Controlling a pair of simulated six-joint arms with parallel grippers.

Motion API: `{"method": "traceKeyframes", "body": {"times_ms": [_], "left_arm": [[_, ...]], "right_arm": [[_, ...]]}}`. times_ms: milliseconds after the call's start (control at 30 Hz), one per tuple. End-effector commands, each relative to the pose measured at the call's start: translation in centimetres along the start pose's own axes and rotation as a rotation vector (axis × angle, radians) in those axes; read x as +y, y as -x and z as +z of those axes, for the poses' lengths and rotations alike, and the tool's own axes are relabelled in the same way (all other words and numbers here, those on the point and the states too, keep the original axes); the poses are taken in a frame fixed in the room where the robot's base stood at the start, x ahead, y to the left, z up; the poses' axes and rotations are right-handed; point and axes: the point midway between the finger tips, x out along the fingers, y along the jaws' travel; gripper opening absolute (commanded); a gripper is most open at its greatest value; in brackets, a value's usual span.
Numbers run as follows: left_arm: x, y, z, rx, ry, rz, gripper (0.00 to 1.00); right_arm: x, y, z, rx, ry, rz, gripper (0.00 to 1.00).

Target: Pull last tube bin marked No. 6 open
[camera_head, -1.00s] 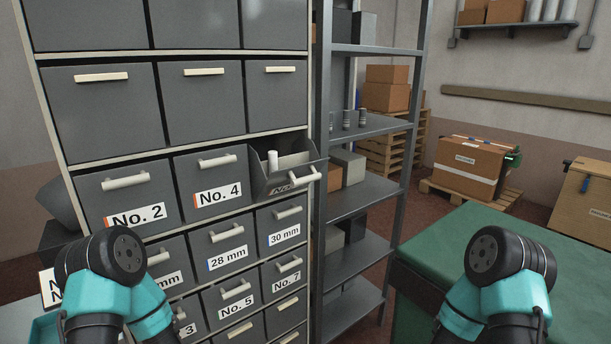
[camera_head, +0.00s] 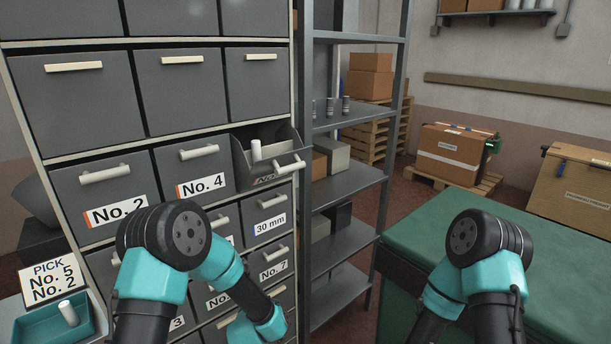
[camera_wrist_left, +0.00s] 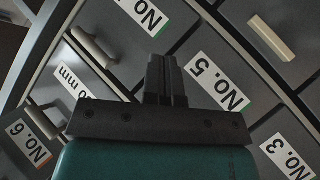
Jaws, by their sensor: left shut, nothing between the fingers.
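The No. 6 bin (camera_head: 290,167) is the right one in its row and stands pulled out, with its top open. A white tube (camera_head: 256,150) stands in it. Its label is partly hidden by its handle in the head view; in the wrist view the No. 6 label (camera_wrist_left: 28,143) shows at lower left. My left gripper (camera_wrist_left: 166,78) is shut and empty, in front of the lower bins near the No. 5 label (camera_wrist_left: 215,82), apart from the No. 6 bin. Its fingers do not show in the head view. My right arm is over the green table, its gripper out of view.
Closed bins No. 2 (camera_head: 115,212) and No. 4 (camera_head: 200,187) share the row. A teal tray (camera_head: 88,320) with a white tube stands at lower left beside a PICK sign (camera_head: 48,280). Grey shelving (camera_head: 345,185) stands right of the cabinet, and a green table (camera_head: 480,240) further right.

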Motion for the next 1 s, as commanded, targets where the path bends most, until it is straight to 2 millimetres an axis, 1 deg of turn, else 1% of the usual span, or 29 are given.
{"method": "traceKeyframes", "body": {"times_ms": [33, 67, 100, 133, 167, 200, 233, 267, 300, 367, 400, 467, 500, 600, 700, 800, 1000], "left_arm": [[3.6, -0.5, -1.2, 0.093, 0.036, 0.046, 0.00], [5.5, -0.6, -2.1, 0.151, 0.065, 0.069, 0.00], [8.1, -0.6, -3.1, 0.227, 0.103, 0.101, 0.00], [10.0, -0.4, -3.8, 0.282, 0.133, 0.126, 0.00], [11.9, -0.2, -4.5, 0.336, 0.164, 0.151, 0.00], [14.4, 0.4, -5.4, 0.408, 0.208, 0.185, 0.00], [16.3, 0.9, -6.0, 0.460, 0.242, 0.211, 0.00], [18.1, 1.6, -6.5, 0.512, 0.278, 0.236, 0.00], [20.4, 2.6, -7.2, 0.579, 0.326, 0.270, 0.00], [23.8, 4.3, -8.0, 0.676, 0.401, 0.320, 0.00], [25.9, 5.8, -8.4, 0.740, 0.454, 0.353, 0.00], [28.8, 8.0, -8.8, 0.828, 0.533, 0.398, 0.00], [30.5, 9.5, -8.9, 0.881, 0.583, 0.424, 0.00], [33.5, 12.8, -9.0, 0.986, 0.686, 0.472, 0.00], [35.1, 14.9, -8.9, 1.048, 0.748, 0.497, 0.00], [35.6, 15.6, -8.9, 1.071, 0.771, 0.505, 0.00], [35.5, 15.6, -8.9, 1.071, 0.771, 0.504, 0.00]], "right_arm": [[0.0, 0.0, 0.0, 0.000, 0.000, 0.000, 0.00], [0.0, 0.0, 0.0, 0.000, 0.000, 0.000, 0.00], [0.0, 0.0, 0.0, 0.000, 0.000, 0.000, 0.00], [0.0, 0.0, 0.0, 0.000, 0.000, 0.000, 0.00], [0.0, 0.0, 0.0, 0.000, 0.000, 0.000, 0.00], [0.0, 0.0, 0.0, 0.000, 0.000, 0.000, 0.00], [0.0, 0.0, 0.0, 0.000, 0.000, 0.000, 0.00], [0.0, 0.0, 0.0, 0.000, 0.000, 0.000, 0.00], [0.0, 0.0, 0.0, 0.000, 0.000, 0.000, 0.00], [0.0, 0.0, 0.0, 0.000, 0.000, 0.000, 0.00], [0.0, 0.0, 0.0, 0.000, 0.000, 0.000, 0.00], [0.0, 0.0, 0.0, 0.000, 0.000, 0.000, 0.00], [0.0, 0.0, 0.0, 0.000, 0.000, 0.000, 0.00], [0.0, 0.0, 0.0, 0.000, 0.000, 0.000, 0.00], [0.0, 0.0, 0.0, 0.000, 0.000, 0.000, 0.00], [0.0, 0.0, 0.0, 0.000, 0.000, 0.000, 0.00], [0.0, 0.0, 0.0, 0.000, 0.000, 0.000, 0.00]]}}
